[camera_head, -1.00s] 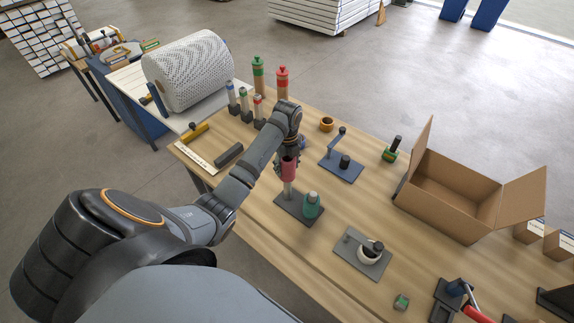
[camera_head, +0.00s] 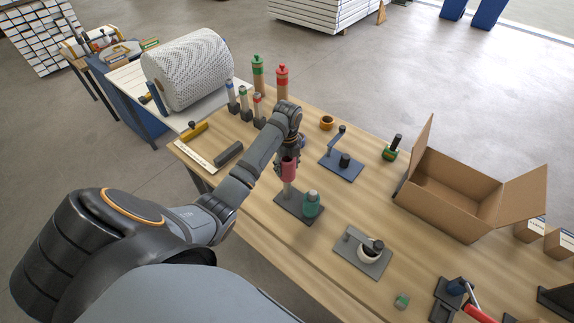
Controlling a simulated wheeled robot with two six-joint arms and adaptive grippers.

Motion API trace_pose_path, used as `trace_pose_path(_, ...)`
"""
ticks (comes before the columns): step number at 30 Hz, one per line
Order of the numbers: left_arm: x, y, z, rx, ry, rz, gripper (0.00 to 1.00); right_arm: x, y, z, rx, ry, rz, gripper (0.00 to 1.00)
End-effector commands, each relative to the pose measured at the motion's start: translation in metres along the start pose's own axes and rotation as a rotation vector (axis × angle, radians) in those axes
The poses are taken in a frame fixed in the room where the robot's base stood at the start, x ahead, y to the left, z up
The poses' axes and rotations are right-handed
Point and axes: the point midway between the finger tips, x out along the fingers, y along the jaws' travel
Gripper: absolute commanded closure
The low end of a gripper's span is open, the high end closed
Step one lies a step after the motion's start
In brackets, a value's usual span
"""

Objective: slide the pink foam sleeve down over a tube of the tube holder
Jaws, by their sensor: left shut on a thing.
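The pink foam sleeve (camera_head: 289,170) is upright, held by my left gripper (camera_head: 287,160), which is shut on it from above. The tube holder has a dark base plate (camera_head: 297,209) on the wooden table. A pale tube (camera_head: 288,190) stands on the plate directly under the sleeve, and the sleeve appears to be over its upper part; how far down it reaches is hard to tell. Beside it on the plate stands a teal-covered tube (camera_head: 311,204). My right gripper is not in view.
An open cardboard box (camera_head: 455,195) stands at the right. A blue crank plate (camera_head: 341,166) lies behind the holder, and a grey plate with a white cup (camera_head: 363,254) in front right. Bare wood lies between them.

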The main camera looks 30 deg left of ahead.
Motion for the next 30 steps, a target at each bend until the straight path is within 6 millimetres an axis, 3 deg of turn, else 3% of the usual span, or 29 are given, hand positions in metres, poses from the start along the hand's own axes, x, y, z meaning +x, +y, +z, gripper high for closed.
trace_pose_path(30, 0.016, 0.0, 0.0, 0.0, 0.0, 0.0, 0.64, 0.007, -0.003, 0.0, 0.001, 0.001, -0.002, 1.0)
